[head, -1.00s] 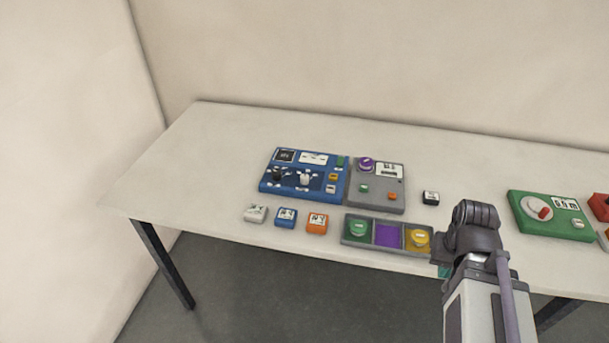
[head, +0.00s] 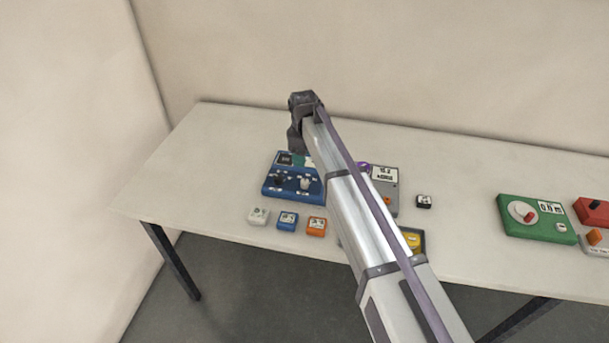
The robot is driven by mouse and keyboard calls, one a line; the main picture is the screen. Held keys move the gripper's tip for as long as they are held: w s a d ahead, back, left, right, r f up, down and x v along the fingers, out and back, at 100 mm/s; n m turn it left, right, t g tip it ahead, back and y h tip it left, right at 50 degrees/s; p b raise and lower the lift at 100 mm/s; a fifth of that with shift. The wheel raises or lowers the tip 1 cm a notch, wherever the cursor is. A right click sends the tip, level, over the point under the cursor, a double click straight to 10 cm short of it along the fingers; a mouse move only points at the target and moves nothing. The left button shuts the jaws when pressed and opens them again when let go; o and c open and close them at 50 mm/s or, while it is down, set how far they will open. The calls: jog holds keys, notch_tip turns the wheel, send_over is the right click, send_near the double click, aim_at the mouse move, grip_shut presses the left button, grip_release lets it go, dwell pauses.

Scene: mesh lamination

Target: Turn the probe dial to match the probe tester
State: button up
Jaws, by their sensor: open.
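My gripper (head: 298,156) points down over the back of the blue panel (head: 275,192). Its fingertips are small and partly hidden by my own wrist, and I see nothing held in it. The blue panel has a black knob (head: 279,179) and a white knob (head: 305,184); my arm covers its right part. A grey panel (head: 391,206) beside it has a display (head: 384,173) and a purple dial (head: 363,167), mostly hidden behind my arm. I cannot read the labels, so I cannot tell which is the probe dial or the probe tester.
White (head: 259,216), blue (head: 287,220) and orange (head: 317,226) blocks stand along the front. A tray with a yellow piece (head: 412,240) is partly hidden by my arm. A black block (head: 424,201), green panel (head: 508,225) and red box (head: 592,213) are right. The table's left (head: 190,150) is clear.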

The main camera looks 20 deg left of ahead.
aim_at(305, 181)
jog(key=f+b, duration=1.1)
jog(key=shift+s+d, duration=0.25)
jog(key=shift+d, duration=0.05)
jog(key=shift+r, duration=0.1)
jog(key=c, duration=0.9)
